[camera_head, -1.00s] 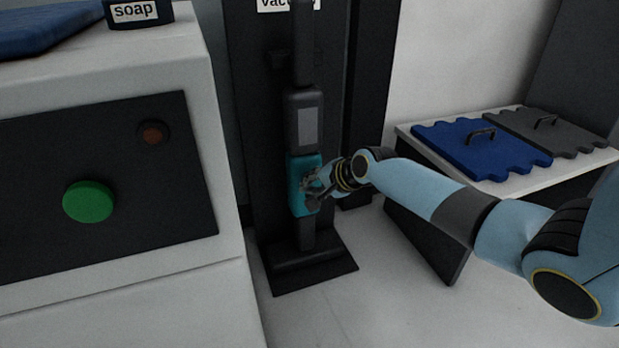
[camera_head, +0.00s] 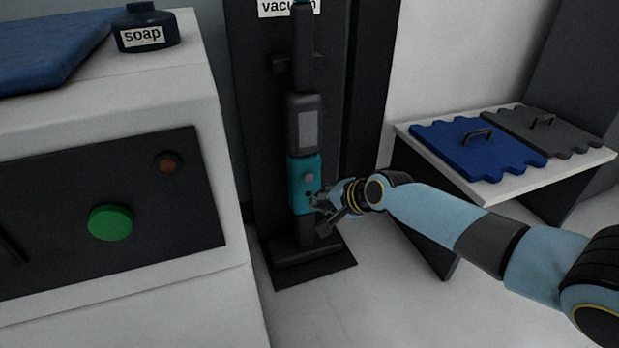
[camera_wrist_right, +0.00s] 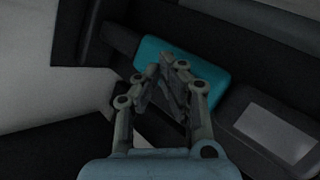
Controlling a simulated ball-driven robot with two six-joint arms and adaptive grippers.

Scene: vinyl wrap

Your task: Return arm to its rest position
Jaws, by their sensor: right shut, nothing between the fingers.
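My right arm (camera_head: 435,213) reaches in from the right in the head view. Its gripper (camera_head: 322,207) is shut and empty, close to the lower right side of the vacuum's teal section (camera_head: 304,170). In the right wrist view my right gripper (camera_wrist_right: 167,62) has its fingertips together in front of the teal section (camera_wrist_right: 205,66); I cannot tell whether they touch it. The vacuum (camera_head: 302,120) stands upright against its dark stand, with a grey panel above the teal part. My left gripper is not in view.
A white counter with a dark panel, a green button (camera_head: 110,223) and a soap bottle (camera_head: 146,28) stands on the left. A low white table (camera_head: 560,165) with blue (camera_head: 470,150) and grey (camera_head: 545,130) lids is at the right. The floor between is pale and clear.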

